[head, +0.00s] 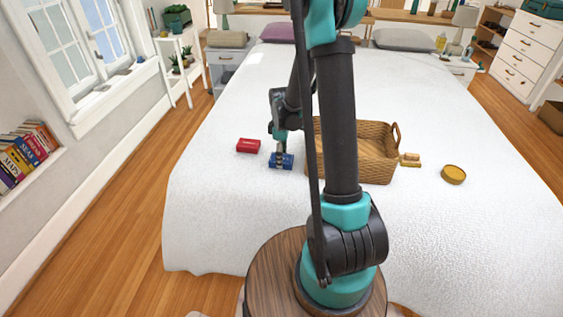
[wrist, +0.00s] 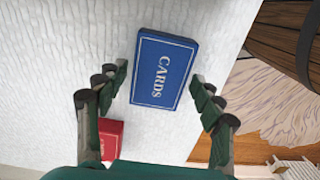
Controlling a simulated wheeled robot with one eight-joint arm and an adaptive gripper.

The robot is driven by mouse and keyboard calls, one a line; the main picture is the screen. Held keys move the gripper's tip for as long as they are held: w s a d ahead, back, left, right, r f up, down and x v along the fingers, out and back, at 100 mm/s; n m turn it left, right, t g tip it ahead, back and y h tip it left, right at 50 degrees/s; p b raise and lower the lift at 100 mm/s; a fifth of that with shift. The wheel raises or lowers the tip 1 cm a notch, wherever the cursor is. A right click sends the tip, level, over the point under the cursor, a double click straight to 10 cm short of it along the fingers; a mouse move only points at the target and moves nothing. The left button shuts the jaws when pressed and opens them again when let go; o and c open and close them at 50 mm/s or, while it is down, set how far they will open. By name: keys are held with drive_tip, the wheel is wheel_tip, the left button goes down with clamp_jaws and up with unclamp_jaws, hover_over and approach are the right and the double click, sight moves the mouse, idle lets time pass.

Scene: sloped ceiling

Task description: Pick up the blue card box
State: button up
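The blue card box (head: 281,161) lies on the white bed, left of the wicker basket. In the wrist view the blue card box (wrist: 164,70) shows its face with the word CARDS, lying partly between and beyond the two fingertips. My gripper (head: 280,146) is over the box in the head view and hides part of it. In the wrist view my gripper (wrist: 160,82) is open, with a finger on each side of the box and visible gaps. Whether the fingertips are down at the box's height I cannot tell.
A red box (head: 248,146) lies close to the left of the blue one. The wicker basket (head: 378,168) stands to the right, partly behind my arm. Small wooden blocks (head: 410,160) and a round yellow tin (head: 453,174) lie farther right. The front of the bed is bare.

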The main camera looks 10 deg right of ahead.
drive_tip(key=c, duration=0.9)
drive_tip(key=shift+c, duration=0.2)
drive_tip(key=shift+r, duration=0.1)
